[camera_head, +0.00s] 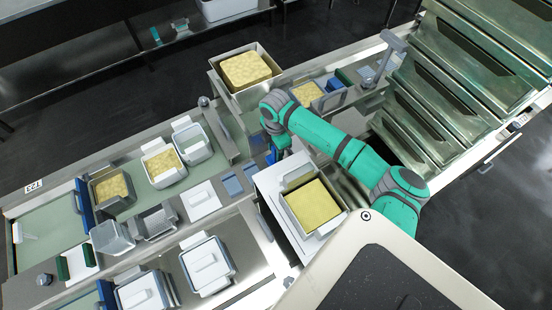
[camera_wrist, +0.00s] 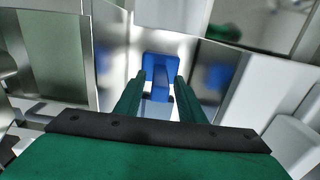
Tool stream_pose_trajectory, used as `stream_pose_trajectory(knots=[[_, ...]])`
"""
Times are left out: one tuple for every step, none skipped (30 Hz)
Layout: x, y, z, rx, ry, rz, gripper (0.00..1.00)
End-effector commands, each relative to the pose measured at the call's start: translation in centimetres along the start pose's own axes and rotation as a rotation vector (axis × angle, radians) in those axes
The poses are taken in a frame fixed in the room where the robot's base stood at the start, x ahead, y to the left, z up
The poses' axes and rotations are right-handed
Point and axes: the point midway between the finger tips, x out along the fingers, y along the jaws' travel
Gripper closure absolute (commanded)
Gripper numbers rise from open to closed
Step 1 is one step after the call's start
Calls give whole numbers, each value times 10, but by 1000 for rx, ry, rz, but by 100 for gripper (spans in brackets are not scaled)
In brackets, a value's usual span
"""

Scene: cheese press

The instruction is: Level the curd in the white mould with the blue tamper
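The blue tamper (camera_wrist: 160,68) stands ahead of my gripper in the wrist view, with a flat blue plate and a narrower blue part in front of it. My gripper (camera_wrist: 158,80) is open, its two green fingers either side of the tamper with gaps showing; I cannot tell whether they touch it. In the head view my gripper (camera_head: 277,150) is low beside the counter, and a bit of blue shows by it. A white mould (camera_head: 178,174) with yellow curd (camera_head: 160,162) stands on the counter at left, well away from my gripper.
A metal-walled box of yellow curd (camera_head: 313,204) stands on a white board right of my gripper. A large box with a yellow block (camera_head: 245,70) is behind. More moulds, lids and blue pads (camera_head: 231,185) crowd the left counter. Metal walls flank the tamper closely.

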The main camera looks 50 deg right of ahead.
Motion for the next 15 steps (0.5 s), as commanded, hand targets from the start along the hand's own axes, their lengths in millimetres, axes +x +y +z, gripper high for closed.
stream_pose_trajectory(knots=[[0,0,0,0,0,0,71],[0,0,0,0,0,0,78],[0,0,0,0,0,0,88],[0,0,0,0,0,0,95],[0,0,0,0,0,0,100],[0,0,0,0,0,0,100],[0,0,0,0,0,0,100],[0,0,0,0,0,0,100],[-1,0,0,0,0,0,100],[-1,0,0,0,0,0,100],[-2,0,0,0,0,0,100],[-3,0,0,0,0,0,100],[-4,0,0,0,0,0,100],[-5,0,0,-1,0,0,100],[-7,0,0,-1,0,1,100]])
